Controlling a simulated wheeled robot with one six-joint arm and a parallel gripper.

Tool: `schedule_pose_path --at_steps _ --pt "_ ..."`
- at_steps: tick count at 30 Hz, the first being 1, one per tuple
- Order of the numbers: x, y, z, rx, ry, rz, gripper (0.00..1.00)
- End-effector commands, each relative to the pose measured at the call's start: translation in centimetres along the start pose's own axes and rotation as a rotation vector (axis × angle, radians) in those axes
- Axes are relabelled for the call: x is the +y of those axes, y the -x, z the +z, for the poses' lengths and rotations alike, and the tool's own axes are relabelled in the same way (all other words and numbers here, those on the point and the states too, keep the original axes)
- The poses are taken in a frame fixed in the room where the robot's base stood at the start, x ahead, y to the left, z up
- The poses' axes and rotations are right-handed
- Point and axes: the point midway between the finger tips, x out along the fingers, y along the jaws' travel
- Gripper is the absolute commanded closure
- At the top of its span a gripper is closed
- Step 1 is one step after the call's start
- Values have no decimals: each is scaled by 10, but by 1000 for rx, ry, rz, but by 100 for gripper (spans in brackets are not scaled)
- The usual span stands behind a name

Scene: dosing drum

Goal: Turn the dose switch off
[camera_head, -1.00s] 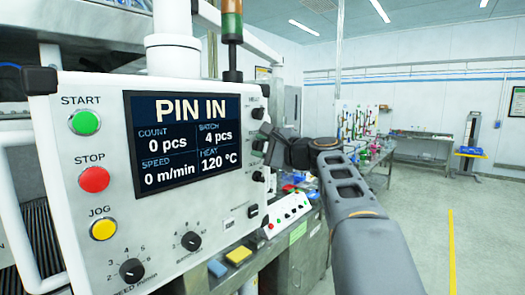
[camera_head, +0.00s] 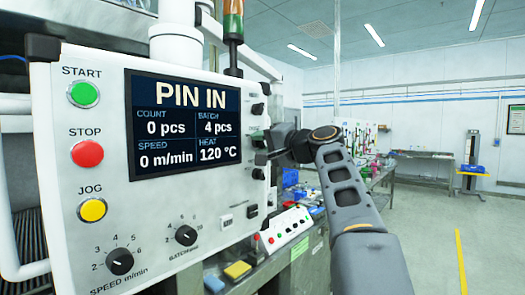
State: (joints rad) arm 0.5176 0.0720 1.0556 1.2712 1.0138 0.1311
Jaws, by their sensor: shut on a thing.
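The white control panel (camera_head: 215,210) fills the left of the head view. A column of small black switches runs down its right edge, with one at the top (camera_head: 257,109) and one lower down (camera_head: 258,174). Their labels are too small to read, so I cannot tell which is the dose switch. My gripper (camera_head: 263,157) is at this column, level with the lower part of the screen. It is shut on one of the black switches, which its jaws and wrist largely hide. The switch's position cannot be made out.
The screen (camera_head: 184,125) reads PIN IN, 0 pcs, 0 m/min and 120 °C. Start (camera_head: 83,94), stop (camera_head: 87,154) and jog (camera_head: 92,210) buttons are at left. A small button box (camera_head: 286,232) and yellow block (camera_head: 237,270) sit below.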

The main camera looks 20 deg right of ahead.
Motion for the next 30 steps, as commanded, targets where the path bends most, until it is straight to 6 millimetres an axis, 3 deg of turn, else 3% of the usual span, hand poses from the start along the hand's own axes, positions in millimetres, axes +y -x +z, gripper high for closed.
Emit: schedule_pose_path --at_steps 9,26,27,30 --pt "2 0 0 0 116 1 88" --pt "1 0 0 0 142 1 88" --pt "1 0 0 0 142 1 62" --pt "1 0 0 0 142 1 53"
